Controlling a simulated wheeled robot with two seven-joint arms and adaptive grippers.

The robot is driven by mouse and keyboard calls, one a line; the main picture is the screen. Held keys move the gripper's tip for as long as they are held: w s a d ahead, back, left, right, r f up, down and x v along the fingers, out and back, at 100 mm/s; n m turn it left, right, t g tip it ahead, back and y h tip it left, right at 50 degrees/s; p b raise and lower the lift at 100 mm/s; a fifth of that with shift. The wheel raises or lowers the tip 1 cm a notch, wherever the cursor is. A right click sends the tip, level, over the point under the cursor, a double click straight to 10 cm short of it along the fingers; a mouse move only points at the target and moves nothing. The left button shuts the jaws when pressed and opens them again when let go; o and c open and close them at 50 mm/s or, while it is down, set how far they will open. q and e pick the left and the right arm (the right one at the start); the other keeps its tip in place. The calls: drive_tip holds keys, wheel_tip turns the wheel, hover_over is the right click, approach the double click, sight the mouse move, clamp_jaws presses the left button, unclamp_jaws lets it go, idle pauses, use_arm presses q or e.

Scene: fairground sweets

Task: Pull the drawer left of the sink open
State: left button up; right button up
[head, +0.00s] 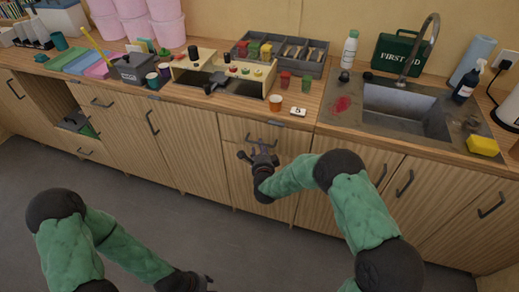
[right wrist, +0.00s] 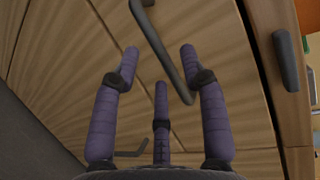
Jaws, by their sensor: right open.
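The drawer left of the sink (head: 236,127) is a wooden front just under the countertop, above a cupboard door. It looks flush with the fronts beside it. Its dark bar handle (head: 256,139) also shows in the right wrist view (right wrist: 163,45), slanting through the space between my spread purple fingers. My right gripper (head: 263,153) is open and empty right in front of this handle; in the wrist view (right wrist: 160,70) I see no finger clearly closed on the bar. My left gripper (head: 207,283) is low at the bottom edge, partly cut off, well away from the cabinets.
The sink (head: 405,110) is set in the counter to the right. Cupboard handles (head: 152,122) stick out nearby. The floor (head: 180,215) in front is clear.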

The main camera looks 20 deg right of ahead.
use_arm(q)
drive_tip(key=shift+f, duration=0.3)
use_arm(e)
drive_tip(key=shift+x, duration=1)
clamp_jaws()
use_arm(q)
drive_tip(key=s+r+p, duration=0.1)
drive_tip(key=s+a+r+p, duration=0.1)
drive_tip(key=r, duration=0.1)
drive_tip(key=shift+a+p, duration=0.2)
drive_tip(key=shift+p, duration=0.1)
use_arm(e)
drive_tip(key=s+a, duration=0.8)
drive_tip(key=s, duration=0.4)
drive_tip(key=s+a, duration=0.8)
drive_tip(key=s, duration=0.3)
drive_tip(key=shift+s, duration=0.4)
drive_tip(key=shift+f, duration=0.1)
